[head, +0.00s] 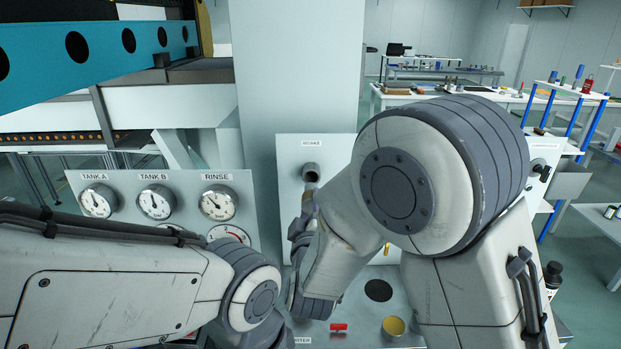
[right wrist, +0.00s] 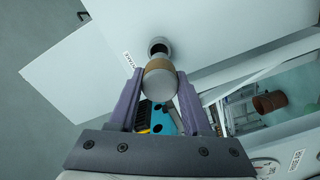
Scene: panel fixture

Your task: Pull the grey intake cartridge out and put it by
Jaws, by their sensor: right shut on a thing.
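The grey intake cartridge (right wrist: 160,82), a short cylinder with a brown band, sits between the purple fingers of my right gripper (right wrist: 159,92). The gripper is shut on it. Beyond the cartridge, the dark mouth of the intake socket (right wrist: 158,46) shows in the pale panel. I cannot tell whether the cartridge's far end is still inside. In the head view the socket (head: 311,170) is under the INTAKE label, and my right gripper (head: 307,205) is just below it, partly hidden by my arm. My left arm crosses the lower left; its gripper is not visible.
A gauge panel (head: 160,205) with several dials stands left of the intake panel (head: 290,155). The lower deck has a red handle (head: 339,327), a yellow-rimmed cup (head: 393,326) and a dark round recess (head: 378,290). Worktables stand far right.

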